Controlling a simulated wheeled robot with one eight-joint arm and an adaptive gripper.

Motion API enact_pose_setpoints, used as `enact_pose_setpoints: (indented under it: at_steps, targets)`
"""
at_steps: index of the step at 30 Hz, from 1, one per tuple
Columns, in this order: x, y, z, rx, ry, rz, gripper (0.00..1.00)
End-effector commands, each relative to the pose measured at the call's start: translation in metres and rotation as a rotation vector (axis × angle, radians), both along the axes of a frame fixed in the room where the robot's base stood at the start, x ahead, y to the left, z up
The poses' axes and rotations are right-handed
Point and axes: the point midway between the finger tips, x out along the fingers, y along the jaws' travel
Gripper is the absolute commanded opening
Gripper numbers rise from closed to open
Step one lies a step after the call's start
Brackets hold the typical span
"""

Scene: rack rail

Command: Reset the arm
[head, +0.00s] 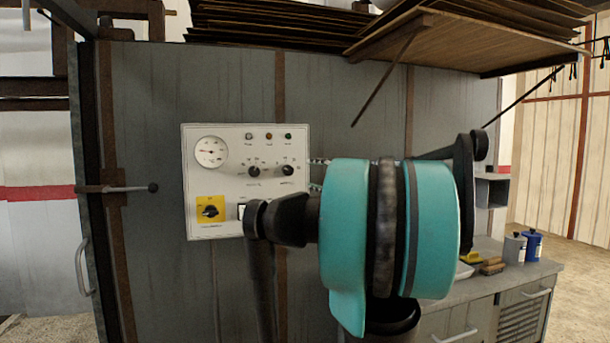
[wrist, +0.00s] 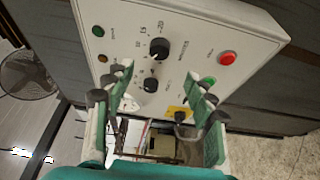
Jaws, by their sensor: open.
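My gripper (wrist: 167,78) shows in the wrist view with its two teal and dark fingers spread apart and nothing between them. A white control panel (wrist: 215,30) lies beyond the fingertips, with two black knobs, one of them the large knob (wrist: 159,48), between them in the picture. I cannot tell the exact gap, and no grip on a knob shows. In the head view the panel (head: 225,185) hangs on a grey cabinet, and my teal arm covers its lower right. My gripper cannot be made out there.
The panel carries a gauge (head: 211,152), a yellow rotary switch (head: 210,210) and a red button (wrist: 229,58). The grey cabinet (head: 345,90) has a lever (head: 130,188) at left. A wooden shelf (head: 470,45) juts out above. A bench with a blue can (head: 533,245) stands at right.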

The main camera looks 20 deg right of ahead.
Motion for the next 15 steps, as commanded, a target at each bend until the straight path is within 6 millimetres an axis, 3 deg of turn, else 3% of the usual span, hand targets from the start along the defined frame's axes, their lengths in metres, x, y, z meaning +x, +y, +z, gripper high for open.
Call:
enact_pose_setpoints:
  at_steps: [4, 15]
  targets:
    - [-0.0086, -0.0037, 0.0, 0.0, 0.0, -0.002, 0.55]
    - [-0.0093, -0.0037, 0.0001, 0.0, 0.0, 0.0, 0.55]
